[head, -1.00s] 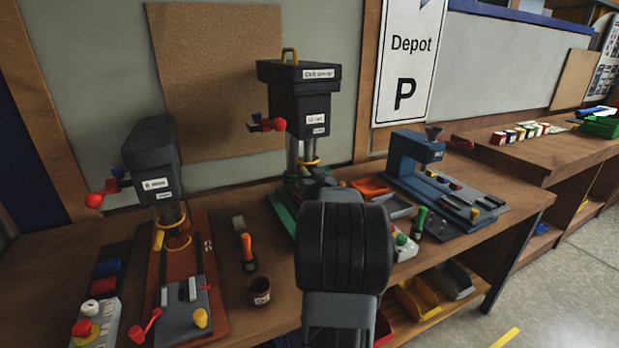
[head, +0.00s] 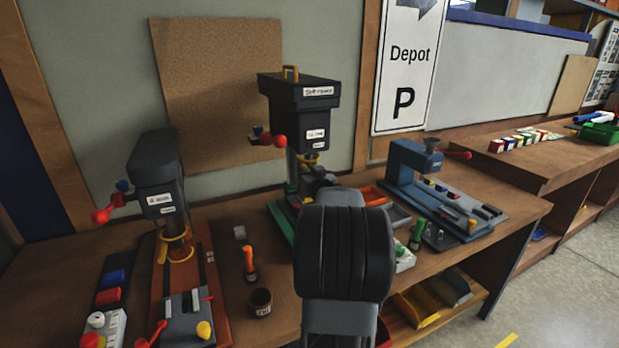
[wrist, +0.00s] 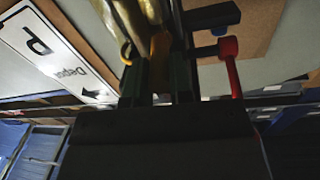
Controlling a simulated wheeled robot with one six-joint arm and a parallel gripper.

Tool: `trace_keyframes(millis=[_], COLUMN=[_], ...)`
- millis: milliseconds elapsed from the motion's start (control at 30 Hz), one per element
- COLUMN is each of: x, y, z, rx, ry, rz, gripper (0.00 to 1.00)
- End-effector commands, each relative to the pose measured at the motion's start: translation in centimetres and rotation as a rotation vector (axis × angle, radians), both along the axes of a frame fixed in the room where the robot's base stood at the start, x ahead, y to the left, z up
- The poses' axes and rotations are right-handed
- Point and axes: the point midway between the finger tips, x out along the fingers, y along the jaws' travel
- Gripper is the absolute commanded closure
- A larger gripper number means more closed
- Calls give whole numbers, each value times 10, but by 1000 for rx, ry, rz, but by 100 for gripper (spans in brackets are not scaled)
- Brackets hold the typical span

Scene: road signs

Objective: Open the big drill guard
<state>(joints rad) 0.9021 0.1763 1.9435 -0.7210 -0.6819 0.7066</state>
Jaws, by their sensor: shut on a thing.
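The big drill (head: 300,110) is the tall dark press in the middle of the bench in the head view, with a red-knobbed lever at its left. Its yellow guard (head: 308,158) shows only as a small strip under the drill's head; my arm hides most of it. In the wrist view, which is upside down, the yellow see-through guard (wrist: 150,18) is at the top. My gripper (wrist: 160,78) is shut on a brownish-yellow part of it between the dark fingers. A red lever (wrist: 230,70) is just right of the fingers. In the head view my arm hides the gripper.
A smaller drill (head: 155,175) with a yellow guard stands at the left. A blue machine (head: 415,165) stands at the right. The wall is close behind.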

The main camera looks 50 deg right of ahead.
Motion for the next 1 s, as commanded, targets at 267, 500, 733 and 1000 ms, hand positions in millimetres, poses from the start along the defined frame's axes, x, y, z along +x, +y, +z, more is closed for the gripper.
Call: trace_keyframes(millis=[267, 500, 733, 1000], x=[0, 0, -2, -39], y=[0, 0, 1, 19], z=[-1, -2, -2, -2], rx=[0, 0, 0, -2], ry=[-3, -2, -2, -3], rz=[0, 1, 1, -3], gripper=[71, 54, 54, 54])
